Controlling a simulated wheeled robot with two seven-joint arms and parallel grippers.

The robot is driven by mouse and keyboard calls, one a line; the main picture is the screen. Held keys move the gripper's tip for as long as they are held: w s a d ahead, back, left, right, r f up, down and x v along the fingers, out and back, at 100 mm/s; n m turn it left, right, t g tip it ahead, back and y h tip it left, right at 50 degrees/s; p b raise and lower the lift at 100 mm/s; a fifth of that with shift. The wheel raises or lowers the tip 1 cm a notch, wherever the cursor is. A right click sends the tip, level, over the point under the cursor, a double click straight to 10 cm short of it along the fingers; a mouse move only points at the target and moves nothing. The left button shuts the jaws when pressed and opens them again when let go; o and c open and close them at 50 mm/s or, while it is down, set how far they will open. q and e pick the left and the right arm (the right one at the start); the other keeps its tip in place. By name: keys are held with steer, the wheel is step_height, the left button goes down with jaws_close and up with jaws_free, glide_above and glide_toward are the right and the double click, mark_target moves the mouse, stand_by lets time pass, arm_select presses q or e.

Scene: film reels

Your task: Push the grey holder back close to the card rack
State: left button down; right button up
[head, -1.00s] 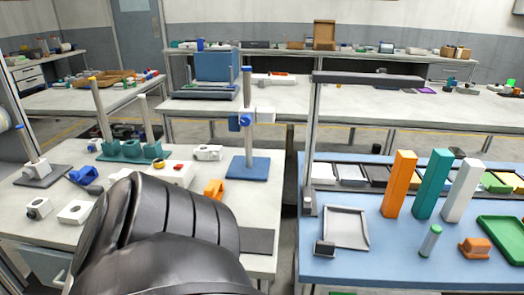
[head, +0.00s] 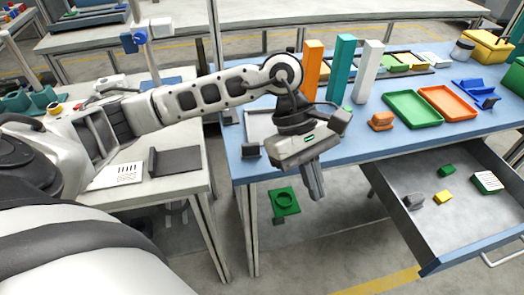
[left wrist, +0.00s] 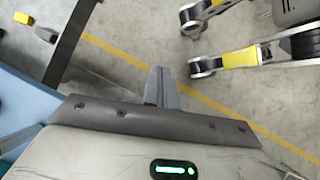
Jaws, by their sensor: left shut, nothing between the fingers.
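A small dark grey holder (head: 250,150) stands at the front left corner of the blue table, apart from my gripper. I take it to be the grey holder. A row of dark compartments with pale and coloured pieces (head: 420,60) lies along the back of that table; I cannot tell whether it is the card rack. My left gripper (head: 317,194) is shut and empty, pointing down at the table's front edge, right of the holder. Its shut fingers (left wrist: 160,86) show over bare floor in the left wrist view. My right gripper is out of view.
A grey tray (head: 258,128) lies partly behind my left arm. Orange (head: 312,65), teal (head: 343,70) and white (head: 368,72) blocks stand upright. An orange holder (head: 381,121) stands to the right. An open drawer (head: 436,236) juts out below the table.

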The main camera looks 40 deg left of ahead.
mark_target(262, 161)
arm_select(q)
steer(key=w+a+r+m+t+y, duration=0.1)
steer(key=w+a+y, duration=0.15)
steer(key=a, duration=0.35)
steer(key=w+a+r+t+y, duration=0.1)
steer(key=w+a+y, duration=0.15)
steer(key=a, duration=0.35)
steer(key=shift+y, duration=0.5)
steer(key=f, duration=0.3)
steer(key=a+f+p, duration=0.1)
steer(key=f, duration=0.2)
steer(key=a+f, duration=0.1)
steer(key=f, duration=0.2)
steer(key=shift+w+a+f, duration=0.15)
steer(key=shift+w, duration=0.15)
steer(key=shift+w+a, duration=0.35)
steer(key=shift+a, duration=0.25)
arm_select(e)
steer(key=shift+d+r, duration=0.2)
arm_select(q)
steer(key=shift+a+f, duration=0.1)
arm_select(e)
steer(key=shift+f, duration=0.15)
